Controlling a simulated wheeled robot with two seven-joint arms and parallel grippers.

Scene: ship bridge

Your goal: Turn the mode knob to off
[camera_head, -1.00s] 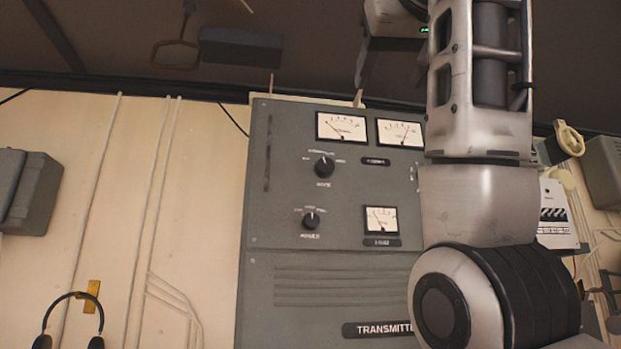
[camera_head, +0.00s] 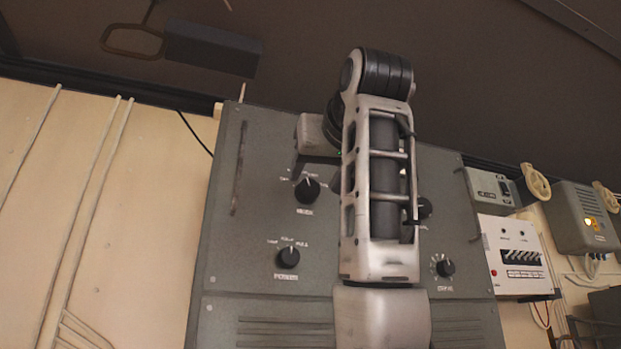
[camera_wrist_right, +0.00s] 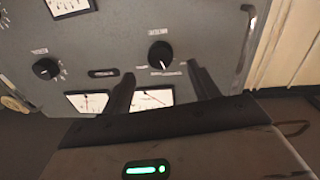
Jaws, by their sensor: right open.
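The mode knob (camera_head: 307,190) is a round black knob on the grey transmitter panel (camera_head: 262,190), with small position labels around its top. Its white pointer seems to point roughly up, at the middle labels. It also shows in the right wrist view (camera_wrist_right: 160,55), where the panel appears upside down. My right gripper (camera_head: 311,166) is just above the knob in the head view. In the wrist view its two dark fingers (camera_wrist_right: 160,73) are spread apart, with the knob ahead between and beyond their tips. I see no contact. My left gripper is not in view.
The power knob (camera_head: 288,256) sits below the mode knob. Other knobs (camera_head: 445,268) are on the panel's right. Meters (camera_wrist_right: 155,97) show in the wrist view. My right arm covers the panel's middle. A white switch box (camera_head: 515,256) is on the wall at right.

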